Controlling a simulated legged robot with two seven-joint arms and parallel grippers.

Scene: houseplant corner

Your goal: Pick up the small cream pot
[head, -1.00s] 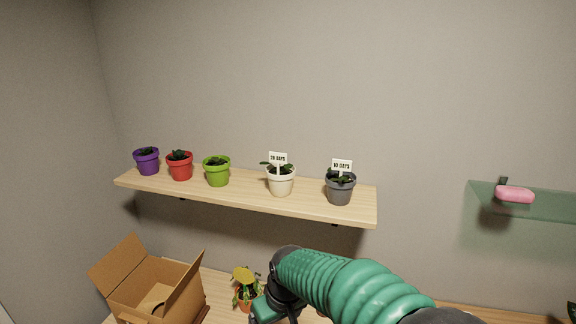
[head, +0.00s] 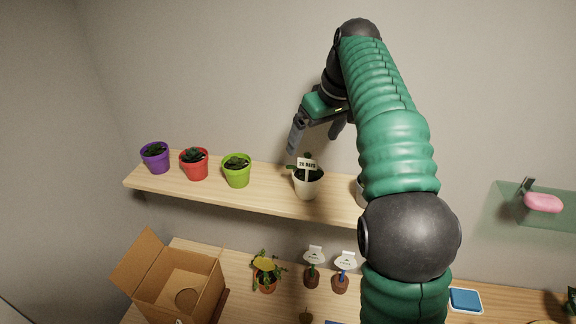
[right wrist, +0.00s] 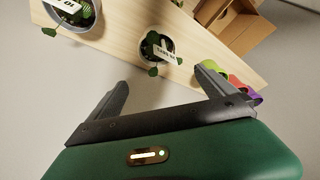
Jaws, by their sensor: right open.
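The small cream pot (head: 306,189) stands upright on the wooden wall shelf, holding a small green plant and a white tag lettered with "DAYS". It also shows from above in the right wrist view, its rim (right wrist: 143,44) beyond my fingers. My right gripper (head: 314,142) is open and empty, with its fingers pointing down above the cream pot and apart from it. In the right wrist view the two spread fingers (right wrist: 162,78) have nothing between them. My left gripper is not in view.
Purple (head: 155,160), red (head: 195,166) and green (head: 237,174) pots stand left along the shelf (head: 265,196). A grey pot (right wrist: 84,18) stands beside the cream one, mostly hidden by my arm in the head view. An open cardboard box (head: 207,290) and several plants are below.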

